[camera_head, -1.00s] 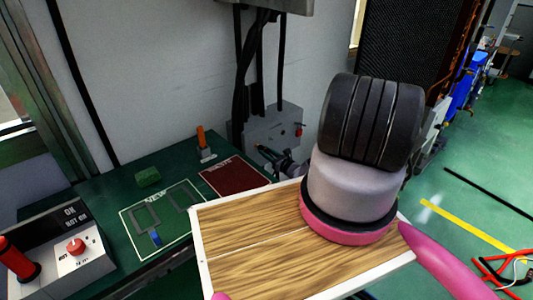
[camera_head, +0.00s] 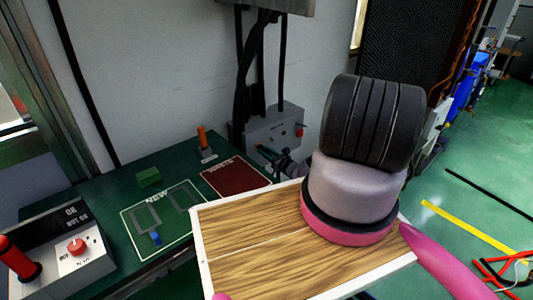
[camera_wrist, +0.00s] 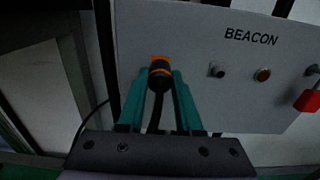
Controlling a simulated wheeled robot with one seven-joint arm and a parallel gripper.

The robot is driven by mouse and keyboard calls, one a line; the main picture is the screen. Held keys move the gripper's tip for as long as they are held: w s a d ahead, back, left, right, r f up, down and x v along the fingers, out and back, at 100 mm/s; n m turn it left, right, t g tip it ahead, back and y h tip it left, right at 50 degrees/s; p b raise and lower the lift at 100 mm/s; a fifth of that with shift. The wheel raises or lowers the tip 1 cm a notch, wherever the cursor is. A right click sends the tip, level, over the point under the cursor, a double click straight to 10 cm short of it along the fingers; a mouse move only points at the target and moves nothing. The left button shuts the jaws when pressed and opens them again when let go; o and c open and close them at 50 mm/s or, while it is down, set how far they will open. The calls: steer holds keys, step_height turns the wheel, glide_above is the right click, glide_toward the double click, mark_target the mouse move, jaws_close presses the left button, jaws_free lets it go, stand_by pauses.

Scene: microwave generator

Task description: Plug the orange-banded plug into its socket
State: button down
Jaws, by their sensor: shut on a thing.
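In the wrist view my gripper (camera_wrist: 160,85) is shut on the orange-banded plug (camera_wrist: 160,68). The plug is black with an orange band at its front, and its black cable hangs down between the green fingers. The plug is in front of the grey panel marked BEACON (camera_wrist: 250,75); I cannot tell whether it is seated in a socket or only held before the panel. A small dark round fitting (camera_wrist: 216,70) sits on the panel to the right of the plug, apart from it. In the head view the grey box (camera_head: 272,130) shows behind my arm, and my gripper is mostly hidden.
The green bench (camera_head: 90,190) holds a control box (camera_head: 70,245) with a red knob, a green block (camera_head: 149,177) and an orange-handled item (camera_head: 203,142).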

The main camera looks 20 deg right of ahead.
steer(key=shift+w+a, duration=0.2)
steer(key=shift+w, duration=0.2)
steer(key=c, duration=0.5)
jaws_free()
steer(key=v, duration=1.1)
